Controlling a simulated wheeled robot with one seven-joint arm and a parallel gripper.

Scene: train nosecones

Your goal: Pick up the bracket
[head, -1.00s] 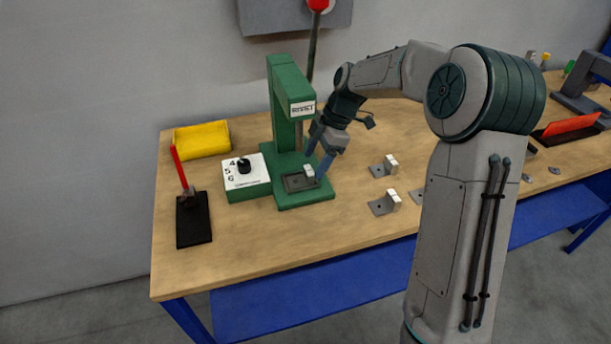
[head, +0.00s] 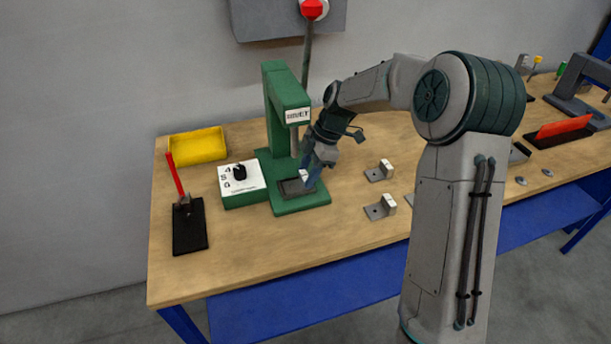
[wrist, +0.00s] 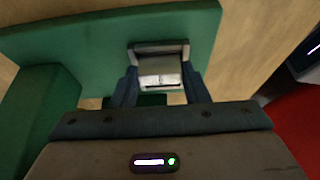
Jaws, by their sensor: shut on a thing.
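The bracket (wrist: 160,70) is a small piece with a pale upright block, on the base of the green press (head: 286,90). In the head view its pale block (head: 305,175) shows at the press's dark recessed plate (head: 291,187). My gripper (head: 309,178) reaches down to it from the right. In the wrist view my gripper (wrist: 160,84) has one finger on each side of the bracket and is shut on it. I cannot tell whether the bracket still touches the plate.
Two similar brackets lie on the table (head: 240,260) to the right, one farther (head: 380,172) and one nearer (head: 381,208). A white-topped box (head: 242,185) with a black knob stands left of the press. A yellow bin (head: 197,147) and a black stand with a red handle (head: 189,226) are farther left.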

